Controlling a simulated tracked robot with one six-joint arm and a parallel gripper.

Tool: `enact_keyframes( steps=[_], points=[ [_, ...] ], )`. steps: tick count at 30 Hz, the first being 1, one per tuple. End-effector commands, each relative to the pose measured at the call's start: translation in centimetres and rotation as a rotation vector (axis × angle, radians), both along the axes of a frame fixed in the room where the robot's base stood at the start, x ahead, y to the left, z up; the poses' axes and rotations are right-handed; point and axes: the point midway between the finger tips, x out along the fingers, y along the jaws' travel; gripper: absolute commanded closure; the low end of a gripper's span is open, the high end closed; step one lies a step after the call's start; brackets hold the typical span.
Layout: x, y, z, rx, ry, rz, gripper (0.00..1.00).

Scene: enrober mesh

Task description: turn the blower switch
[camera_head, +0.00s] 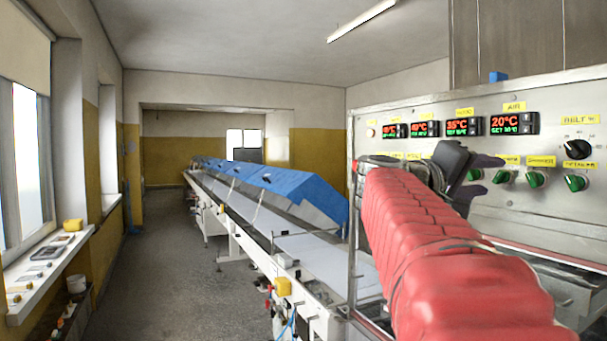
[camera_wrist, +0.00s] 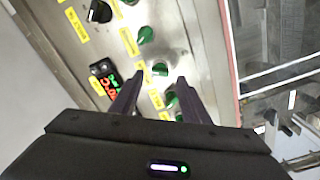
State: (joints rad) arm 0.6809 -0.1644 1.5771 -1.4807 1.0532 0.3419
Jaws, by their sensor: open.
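The steel control panel (camera_head: 549,220) carries a row of green knobs under yellow labels. In the head view, green knobs show at the right end (camera_head: 577,183), left of it (camera_head: 537,179) and closer to my gripper (camera_head: 503,177). The labels are too small to read surely, so I cannot tell which knob is the blower switch. My gripper (camera_head: 487,174) is open in front of the row. In the wrist view, my open gripper (camera_wrist: 160,84) has a green knob (camera_wrist: 160,69) between and just beyond its fingertips, and another (camera_wrist: 171,99) between its fingers. I cannot tell whether it touches them.
A black rotary knob (camera_head: 578,148) sits above the right green knob. Lit temperature displays (camera_head: 514,123) are above the row. A long conveyor with blue covers (camera_head: 290,185) runs back at the left. The floor aisle (camera_head: 165,260) beside it is clear.

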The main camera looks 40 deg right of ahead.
Motion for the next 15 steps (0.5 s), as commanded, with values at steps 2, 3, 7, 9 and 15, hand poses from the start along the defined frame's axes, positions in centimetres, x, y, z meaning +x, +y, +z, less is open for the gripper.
enact_keyframes(
  steps=[2,3,7,9,15],
  points=[
    [-0.2,-1.0,-0.1,0.001,0.001,-0.003,0.58],
    [-0.2,-1.4,-0.1,0.001,0.001,-0.003,0.58],
    [-0.4,-2.4,0.0,0.001,0.0,-0.002,0.58],
    [-0.4,-2.6,0.0,0.0,0.0,-0.001,0.58],
    [-0.4,-2.7,0.0,0.0,0.0,-0.001,0.58]
  ],
)
